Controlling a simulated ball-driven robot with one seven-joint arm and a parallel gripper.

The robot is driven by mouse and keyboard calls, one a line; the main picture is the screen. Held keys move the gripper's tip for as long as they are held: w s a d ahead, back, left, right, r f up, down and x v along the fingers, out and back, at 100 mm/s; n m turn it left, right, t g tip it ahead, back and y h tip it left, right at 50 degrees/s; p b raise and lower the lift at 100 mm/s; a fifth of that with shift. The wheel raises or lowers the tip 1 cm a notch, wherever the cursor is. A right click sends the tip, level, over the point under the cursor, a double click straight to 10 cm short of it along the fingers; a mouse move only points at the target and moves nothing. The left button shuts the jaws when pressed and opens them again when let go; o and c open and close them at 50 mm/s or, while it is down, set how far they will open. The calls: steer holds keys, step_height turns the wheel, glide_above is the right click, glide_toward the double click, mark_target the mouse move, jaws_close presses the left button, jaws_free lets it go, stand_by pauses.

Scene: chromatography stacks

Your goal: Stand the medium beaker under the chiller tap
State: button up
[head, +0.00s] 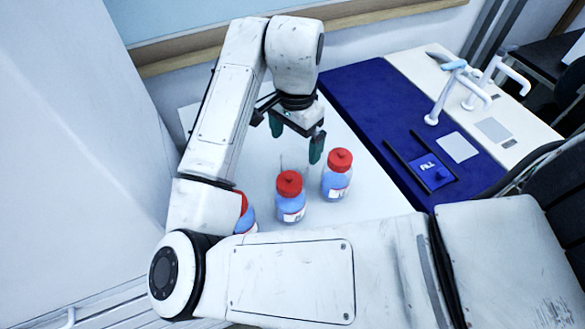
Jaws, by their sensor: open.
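My gripper (297,142) hangs over the white bench top with its two dark green fingers apart. A faint clear glass edge (283,161) shows just below the fingers, behind the bottles. It may be a beaker, but its size and outline cannot be made out. I cannot tell whether it stands between the fingers. White taps (447,95) stand at the right on the pale counter beyond the blue mat, one with a light blue top. Which one is the chiller tap is not clear. A square blue pad with white lettering (432,172) lies on the blue mat in front of them.
Red-capped bottles of blue liquid stand near my gripper: one at the right (337,177), one in the middle (290,198), one partly hidden by my arm (245,215). The blue mat (365,95) is otherwise largely clear.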

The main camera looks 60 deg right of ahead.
mark_target(295, 164)
steer(key=shift+w+d+f+p, duration=0.15)
steer(key=shift+f+p, duration=0.1)
steer(key=shift+f, duration=1.45)
steer(key=shift+d+f+p, duration=0.15)
steer(key=shift+f+p, duration=0.1)
steer(key=shift+f, duration=1.5)
steer(key=shift+w+d+f+p, duration=0.15)
steer(key=shift+f+p, duration=0.1)
steer(key=shift+f, duration=1.45)
steer(key=shift+c, duration=0.2)
steer(key=c, duration=1.1)
steer(key=shift+c, duration=0.2)
steer(key=shift+r, duration=0.15)
